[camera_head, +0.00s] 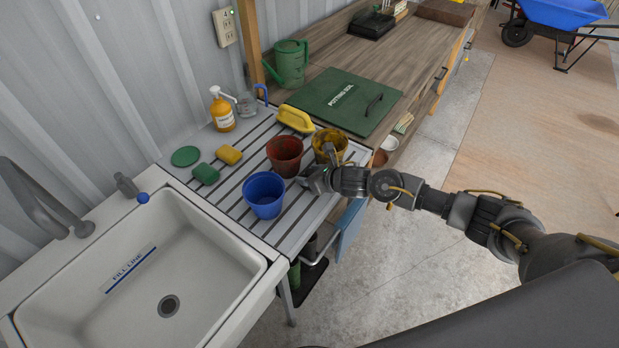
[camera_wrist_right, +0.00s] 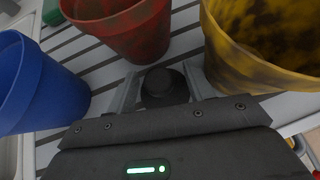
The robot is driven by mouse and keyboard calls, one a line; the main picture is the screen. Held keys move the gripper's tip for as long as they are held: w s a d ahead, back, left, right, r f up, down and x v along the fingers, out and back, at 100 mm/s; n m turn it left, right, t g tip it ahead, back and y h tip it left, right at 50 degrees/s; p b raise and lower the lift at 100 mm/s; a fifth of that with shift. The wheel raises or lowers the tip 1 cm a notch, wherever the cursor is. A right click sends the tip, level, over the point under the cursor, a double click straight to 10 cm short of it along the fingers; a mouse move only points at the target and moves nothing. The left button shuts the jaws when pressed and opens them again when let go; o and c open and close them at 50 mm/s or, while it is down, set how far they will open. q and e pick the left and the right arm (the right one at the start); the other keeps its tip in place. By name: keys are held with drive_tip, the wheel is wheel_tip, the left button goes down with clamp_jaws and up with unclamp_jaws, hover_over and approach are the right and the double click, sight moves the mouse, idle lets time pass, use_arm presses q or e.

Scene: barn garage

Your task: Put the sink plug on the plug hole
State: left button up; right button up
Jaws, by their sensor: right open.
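The sink plug (camera_wrist_right: 163,86) is a small round black piece on the slatted drainboard, seen in the right wrist view between my right gripper's fingers. My right gripper (camera_head: 314,172) is open, with one finger on each side of the plug (camera_wrist_right: 160,92); I cannot tell whether they touch it. In the head view the gripper hides the plug. The plug hole (camera_head: 169,306) is a dark round drain in the floor of the white sink (camera_head: 238,268) at lower left, uncovered. My left gripper is not in view.
Close around the gripper stand a red pot (camera_head: 284,150), a yellow-stained pot (camera_head: 336,140) and a blue pot (camera_head: 264,204). The faucet (camera_head: 42,200) overhangs the sink's left side.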

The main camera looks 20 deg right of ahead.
drive_tip(key=c, duration=1)
